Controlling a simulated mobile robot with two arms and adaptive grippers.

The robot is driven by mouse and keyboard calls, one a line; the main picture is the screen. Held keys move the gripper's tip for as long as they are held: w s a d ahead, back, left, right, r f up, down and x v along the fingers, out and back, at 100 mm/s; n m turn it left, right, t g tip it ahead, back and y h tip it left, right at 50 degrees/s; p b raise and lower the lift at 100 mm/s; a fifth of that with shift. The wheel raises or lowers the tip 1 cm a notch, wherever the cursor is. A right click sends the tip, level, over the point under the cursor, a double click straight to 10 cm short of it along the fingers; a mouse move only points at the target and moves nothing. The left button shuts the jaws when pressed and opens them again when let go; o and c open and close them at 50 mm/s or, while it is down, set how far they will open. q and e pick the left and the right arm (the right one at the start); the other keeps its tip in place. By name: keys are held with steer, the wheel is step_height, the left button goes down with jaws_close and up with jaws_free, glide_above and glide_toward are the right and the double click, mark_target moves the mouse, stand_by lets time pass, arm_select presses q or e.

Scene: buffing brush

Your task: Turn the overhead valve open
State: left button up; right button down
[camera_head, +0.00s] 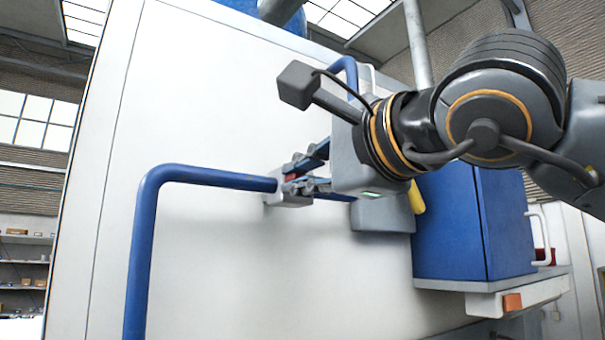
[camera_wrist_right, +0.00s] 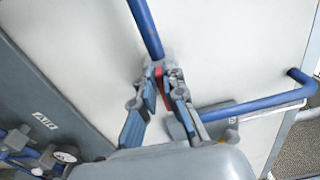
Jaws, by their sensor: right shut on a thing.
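The valve is a small grey body (camera_head: 290,200) on a blue pipe (camera_head: 140,250), fixed to a white wall panel. A small red part, seemingly its handle (camera_head: 291,178), shows between the fingers of my right gripper (camera_head: 300,175). In the wrist view my right gripper (camera_wrist_right: 161,86) is shut on the red handle (camera_wrist_right: 159,80), with a finger on each side of it. The fingers hide most of the handle, so its exact angle is hard to tell. My left gripper is not in view.
The white panel (camera_head: 230,260) is mostly bare below the pipe. A blue box (camera_head: 450,225) stands on a ledge to the right, behind my right arm.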

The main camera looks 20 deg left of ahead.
steer(key=shift+f+n, duration=0.1)
steer(key=shift+n, duration=0.2)
stand_by(0.4)
steer(key=c, duration=1.4)
jaws_free()
steer(key=v, duration=1.2)
steer(key=shift+s, duration=0.1)
steer(key=shift+a+f, duration=0.1)
steer(key=shift+a, duration=0.05)
